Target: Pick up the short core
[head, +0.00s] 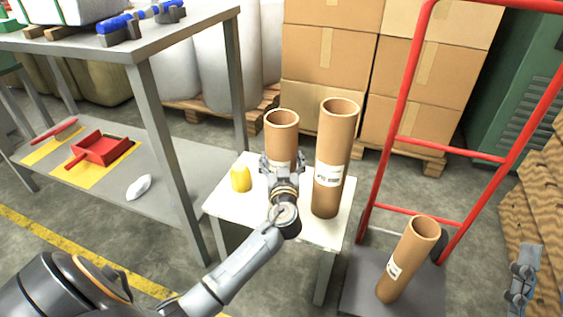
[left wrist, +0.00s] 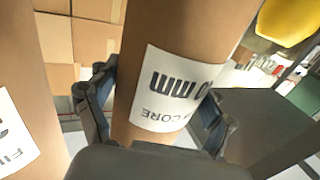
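The short core (head: 282,135), a brown cardboard tube with a white label, stands upright on a small white table (head: 230,207). My left gripper (head: 281,165) is at its front, hiding its lower part. In the left wrist view, the fingers (left wrist: 158,105) are on either side of the labelled tube (left wrist: 185,35), very close to its sides. I cannot tell whether they press on it. A taller core (head: 335,150) stands just to its right, and also shows at the left of the wrist view (left wrist: 20,95). My right gripper (head: 520,285) is partly visible at lower right, away from the cores.
A yellow object (head: 241,178) stands on the table left of the short core. Another tube (head: 410,258) leans on the red hand truck (head: 393,135) at right. A grey shelf bench (head: 150,45) is at left. Stacked boxes (head: 325,50) stand behind.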

